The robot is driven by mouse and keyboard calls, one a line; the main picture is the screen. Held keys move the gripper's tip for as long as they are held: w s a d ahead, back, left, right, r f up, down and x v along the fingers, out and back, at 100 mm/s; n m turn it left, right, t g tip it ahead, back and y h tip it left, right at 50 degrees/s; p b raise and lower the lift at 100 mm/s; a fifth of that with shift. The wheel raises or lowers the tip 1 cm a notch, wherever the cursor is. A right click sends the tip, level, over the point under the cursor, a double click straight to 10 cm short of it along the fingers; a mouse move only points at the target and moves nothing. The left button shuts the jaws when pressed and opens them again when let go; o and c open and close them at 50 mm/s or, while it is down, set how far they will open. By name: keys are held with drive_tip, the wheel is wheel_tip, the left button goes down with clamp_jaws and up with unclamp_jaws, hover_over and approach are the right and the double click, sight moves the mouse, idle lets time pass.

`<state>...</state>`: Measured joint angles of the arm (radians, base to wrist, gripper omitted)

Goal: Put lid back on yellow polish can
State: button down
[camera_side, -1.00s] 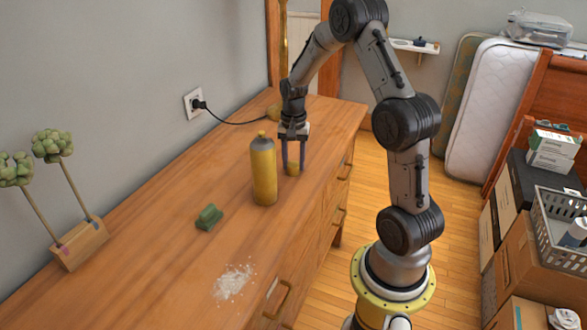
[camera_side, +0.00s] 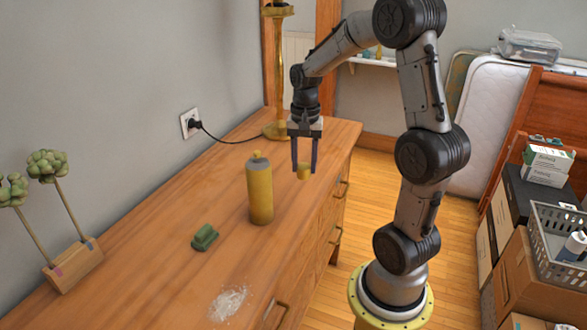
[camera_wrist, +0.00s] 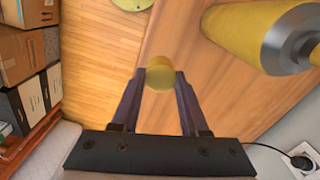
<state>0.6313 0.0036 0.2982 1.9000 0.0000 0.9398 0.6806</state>
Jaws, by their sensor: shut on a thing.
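The yellow polish can (camera_side: 260,196) stands upright on the wooden dresser top. It has a grey shoulder and a small yellow nozzle on top. In the wrist view the can (camera_wrist: 250,38) is at the upper right, its nozzle end pointing right. My gripper (camera_side: 304,168) is shut on a small yellow lid (camera_side: 304,174), held between the fingertips above the dresser, right of the can and apart from it. The wrist view shows the lid (camera_wrist: 160,77) between both dark fingers. The can's nozzle is uncovered.
A green object (camera_side: 205,237) and white powder (camera_side: 229,302) lie on the dresser top (camera_side: 165,255). A wooden stand with green balls (camera_side: 74,266) is at the left. A brass lamp base (camera_side: 277,130) stands behind, with a cord to the wall socket.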

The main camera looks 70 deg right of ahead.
drive_tip(key=s+a+r, duration=0.3)
drive_tip(key=s+a, duration=0.1)
drive_tip(key=s, duration=0.1)
drive_tip(key=w+a+r, duration=0.1)
drive_tip(key=w+r, duration=0.3)
drive_tip(key=w+a+r+n, duration=0.1)
drive_tip(key=w+r, duration=0.3)
drive_tip(key=w+a+r+n, duration=0.1)
drive_tip(key=w+a+r, duration=0.1)
drive_tip(key=w+r, duration=0.2)
drive_tip(key=shift+w+r, duration=0.35)
drive_tip(key=shift+w, duration=0.2)
drive_tip(key=shift+w+a+f, duration=0.1)
drive_tip(key=shift+a+f, duration=0.2)
drive_tip(key=shift+f, duration=3.05)
drive_tip(key=shift+f, duration=0.2)
unclamp_jaws()
